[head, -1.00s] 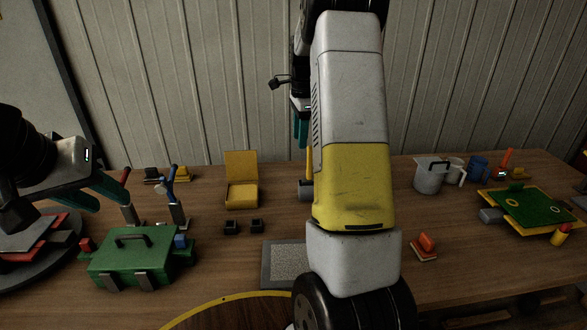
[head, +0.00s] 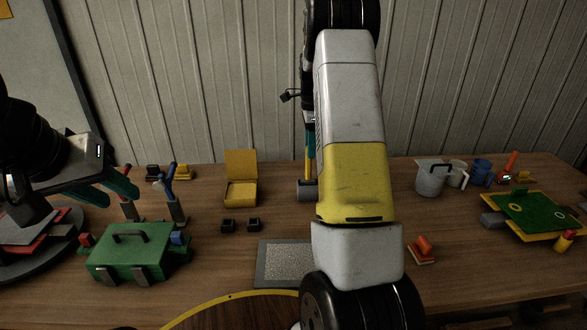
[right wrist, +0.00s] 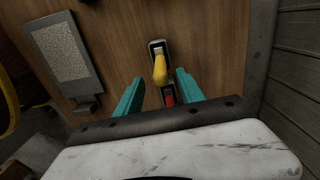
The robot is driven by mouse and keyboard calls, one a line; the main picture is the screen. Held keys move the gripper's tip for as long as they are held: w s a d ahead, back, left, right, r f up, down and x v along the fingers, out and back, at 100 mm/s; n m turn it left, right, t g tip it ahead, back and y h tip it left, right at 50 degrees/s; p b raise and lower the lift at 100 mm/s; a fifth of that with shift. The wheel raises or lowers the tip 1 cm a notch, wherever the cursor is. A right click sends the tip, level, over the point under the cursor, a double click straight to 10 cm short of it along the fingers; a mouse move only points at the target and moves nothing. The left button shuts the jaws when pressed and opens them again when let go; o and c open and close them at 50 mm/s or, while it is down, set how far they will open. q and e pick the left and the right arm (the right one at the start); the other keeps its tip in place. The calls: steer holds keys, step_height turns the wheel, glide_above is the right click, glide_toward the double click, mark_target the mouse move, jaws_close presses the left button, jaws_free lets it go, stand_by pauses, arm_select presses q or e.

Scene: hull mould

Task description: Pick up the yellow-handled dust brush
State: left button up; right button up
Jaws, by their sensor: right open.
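The yellow-handled dust brush stands near the back of the table, partly hidden by my right arm in the head view; its yellow handle (head: 307,170) rises from a grey base (head: 307,191). In the right wrist view its yellow handle (right wrist: 160,70) points toward the camera, between and slightly beyond the teal fingertips. My right gripper (right wrist: 157,84) is open, one finger on each side of the handle, with nothing clamped. In the head view its teal fingers (head: 310,141) are partly behind the arm. My left gripper (head: 112,192) hangs above the table at left; its jaw gap is unclear.
A green toolbox (head: 128,255) and clamp-like tools (head: 174,205) are at left. A yellow open box (head: 241,192) and a grey abrasive plate (head: 285,262) lie left of my right arm. A metal jug (head: 430,180) and a green board (head: 535,212) are at right.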

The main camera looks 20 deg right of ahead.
glide_above(308, 180)
steer(key=w, duration=0.1)
steer(key=f, duration=0.6)
steer(key=shift+d, duration=0.25)
steer(key=shift+r, duration=0.1)
jaws_close()
